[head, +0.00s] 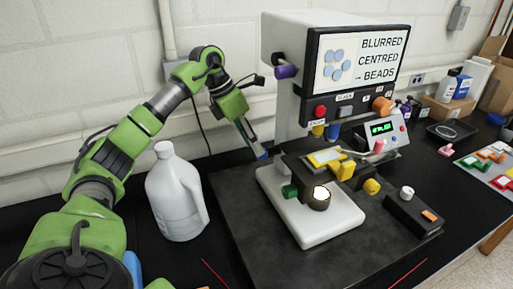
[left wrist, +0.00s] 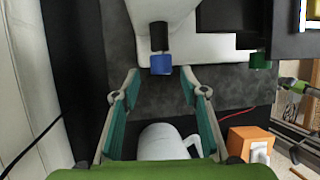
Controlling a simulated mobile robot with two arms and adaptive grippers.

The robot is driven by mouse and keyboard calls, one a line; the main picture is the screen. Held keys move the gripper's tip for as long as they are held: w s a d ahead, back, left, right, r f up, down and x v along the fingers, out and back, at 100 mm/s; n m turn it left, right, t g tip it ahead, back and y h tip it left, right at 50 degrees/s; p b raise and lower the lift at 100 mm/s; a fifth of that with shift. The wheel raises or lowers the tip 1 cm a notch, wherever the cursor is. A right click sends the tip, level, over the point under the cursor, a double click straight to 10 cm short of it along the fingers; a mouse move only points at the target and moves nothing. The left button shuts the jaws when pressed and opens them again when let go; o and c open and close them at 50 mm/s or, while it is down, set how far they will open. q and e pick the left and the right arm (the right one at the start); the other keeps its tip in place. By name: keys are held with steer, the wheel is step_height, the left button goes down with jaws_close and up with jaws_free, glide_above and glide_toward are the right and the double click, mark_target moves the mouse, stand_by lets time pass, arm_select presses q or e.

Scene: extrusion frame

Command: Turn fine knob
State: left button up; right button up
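A blue knob (left wrist: 161,64) on a short black shaft sticks out from the white instrument, just beyond and between my left fingertips in the left wrist view. My left gripper (left wrist: 160,80) is open, teal pads apart, with nothing between the tips. In the head view my left gripper (head: 254,146) points down at the left side of the microscope-like instrument (head: 322,218), and its tips are too small there to judge contact. A green knob (head: 289,191) and a yellow knob (head: 371,186) also sit on the instrument. I cannot tell which knob is labelled fine. My right gripper is not seen.
A white jug (head: 178,195) stands left of the instrument's dark mat (head: 250,236). A screen reading "BLURRED CENTRED - BEADS" (head: 362,62) is above. A black box with a white knob (head: 413,213) lies at right. Bottles and trays fill the back right.

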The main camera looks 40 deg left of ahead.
arm_select(q)
steer(key=x, duration=0.3)
steer(key=shift+s+d, duration=0.1)
steer(key=c, duration=1.1)
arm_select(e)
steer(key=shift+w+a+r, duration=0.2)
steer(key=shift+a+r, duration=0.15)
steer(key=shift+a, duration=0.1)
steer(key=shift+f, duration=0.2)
